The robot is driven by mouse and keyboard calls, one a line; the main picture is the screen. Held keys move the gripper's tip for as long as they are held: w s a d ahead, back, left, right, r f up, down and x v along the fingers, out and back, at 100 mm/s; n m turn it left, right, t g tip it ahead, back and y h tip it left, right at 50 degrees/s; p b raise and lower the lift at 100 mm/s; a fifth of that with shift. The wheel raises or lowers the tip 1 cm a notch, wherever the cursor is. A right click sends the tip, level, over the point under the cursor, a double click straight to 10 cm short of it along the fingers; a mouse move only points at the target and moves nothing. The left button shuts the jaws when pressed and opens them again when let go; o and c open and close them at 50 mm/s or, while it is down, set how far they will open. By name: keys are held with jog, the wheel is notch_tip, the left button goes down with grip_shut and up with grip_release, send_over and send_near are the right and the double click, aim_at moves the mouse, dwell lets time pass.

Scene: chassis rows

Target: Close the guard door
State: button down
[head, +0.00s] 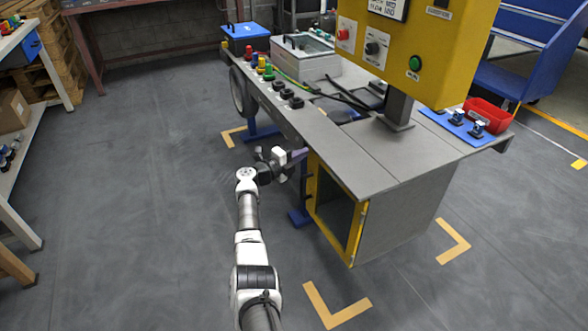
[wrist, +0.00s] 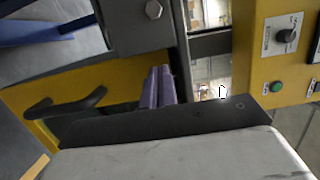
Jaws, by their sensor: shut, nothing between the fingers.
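The guard door (head: 357,236) is a yellow frame around a dark see-through pane, on the front of the grey cabinet under the bench. In the head view it looks about in line with the cabinet front; I cannot tell if a gap remains. Its black handle shows at the left in the wrist view (wrist: 65,105). My gripper (head: 299,156) is at the door's upper left corner, just below the bench edge. Its purple fingers (wrist: 157,88) are together and empty, to the right of the handle in the wrist view. Whether they touch the door is unclear.
A blue foot (head: 299,217) stands left of the door. Floor to the left and front is clear.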

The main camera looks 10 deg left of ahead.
jog(key=shift+b+x, duration=0.75)
jog(key=shift+x, duration=0.35)
